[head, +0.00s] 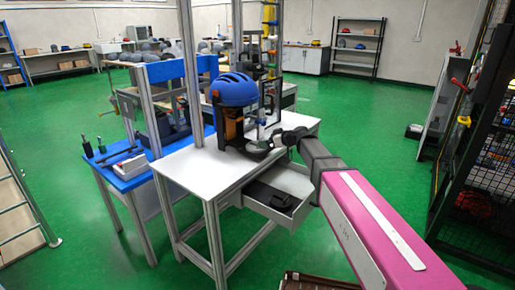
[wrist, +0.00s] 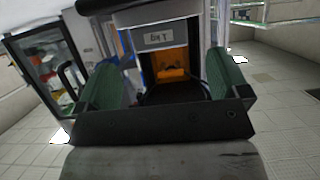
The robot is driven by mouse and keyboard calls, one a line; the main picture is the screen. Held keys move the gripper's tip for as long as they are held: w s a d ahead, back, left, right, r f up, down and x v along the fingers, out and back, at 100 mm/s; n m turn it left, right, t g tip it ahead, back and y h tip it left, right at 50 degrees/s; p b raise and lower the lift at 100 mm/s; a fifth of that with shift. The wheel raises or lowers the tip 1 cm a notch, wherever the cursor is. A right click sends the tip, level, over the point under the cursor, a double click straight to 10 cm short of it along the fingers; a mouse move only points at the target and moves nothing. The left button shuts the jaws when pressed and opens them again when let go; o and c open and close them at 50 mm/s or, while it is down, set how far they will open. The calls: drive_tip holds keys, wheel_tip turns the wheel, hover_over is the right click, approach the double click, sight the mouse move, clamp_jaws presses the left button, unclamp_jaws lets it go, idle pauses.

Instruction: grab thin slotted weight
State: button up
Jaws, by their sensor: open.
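I cannot make out a thin slotted weight for certain in either view. My gripper (wrist: 165,85) is open in the wrist view, with a green pad on each side, and nothing is clearly held between them. Ahead of it, between the fingers, is a dark recess with an orange thing (wrist: 172,62) under a small label plate (wrist: 158,38). In the head view my arm reaches from the lower right to the white table (head: 190,165). Its end is small there, close to the base of the stand with the blue helmet (head: 234,90). A dark, rounded thing at that base is partly hidden.
An open drawer (head: 297,181) with dark items juts out under the white table. Metal uprights (head: 190,70) rise from the table. A blue-topped side table (head: 128,180) with tools stands to the left. A black mesh cage (head: 490,160) stands on the right.

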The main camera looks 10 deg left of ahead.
drive_tip(key=x, duration=0.4)
drive_tip(key=shift+a+f, duration=0.1)
drive_tip(key=shift+a, duration=0.05)
drive_tip(key=c, duration=1.7)
